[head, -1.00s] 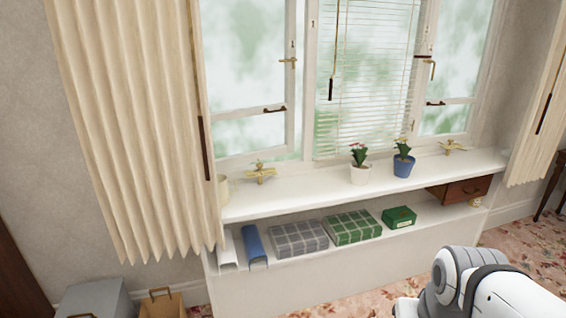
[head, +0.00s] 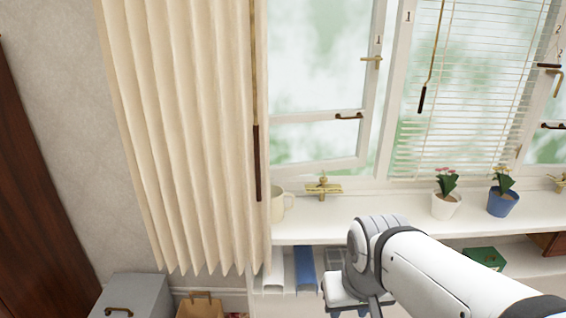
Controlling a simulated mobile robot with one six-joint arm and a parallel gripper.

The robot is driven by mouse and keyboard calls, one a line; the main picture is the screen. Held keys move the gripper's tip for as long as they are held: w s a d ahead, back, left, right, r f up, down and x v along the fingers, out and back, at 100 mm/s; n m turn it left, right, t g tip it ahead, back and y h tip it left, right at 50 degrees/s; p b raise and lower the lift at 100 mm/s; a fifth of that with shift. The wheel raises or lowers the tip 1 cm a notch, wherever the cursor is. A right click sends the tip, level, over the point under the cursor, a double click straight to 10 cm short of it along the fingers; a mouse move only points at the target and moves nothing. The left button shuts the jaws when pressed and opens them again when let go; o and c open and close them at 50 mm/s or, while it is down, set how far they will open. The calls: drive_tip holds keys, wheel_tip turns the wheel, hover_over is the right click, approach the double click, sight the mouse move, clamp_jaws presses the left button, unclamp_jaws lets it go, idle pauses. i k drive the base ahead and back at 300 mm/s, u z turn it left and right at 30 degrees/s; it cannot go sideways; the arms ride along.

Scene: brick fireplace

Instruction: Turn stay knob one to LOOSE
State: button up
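The window casement marked 1 (head: 318,75) is at upper centre in the head view and looks slightly ajar. A brass stay fitting (head: 323,187) with a small upright knob is on the sill below it. The knob's setting and any lettering are too small to read. A brass handle (head: 371,60) is on the casement's right stile, and a dark pull handle (head: 349,116) is on its lower rail. My white arm reaches in from the lower right, below and right of the stay fitting and apart from it in the picture.
A cream mug (head: 281,203) stands left of the stay fitting, near the pleated curtain (head: 185,140). A white pot (head: 445,207) and a blue pot (head: 502,203) with flowers stand to the right on the sill (head: 310,230). A blind cord (head: 422,98) hangs in front of the middle pane.

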sight(323, 179)
drive_tip(key=z, duration=0.25)
drive_tip(key=i, duration=1.3)
drive_tip(key=z, duration=0.95)
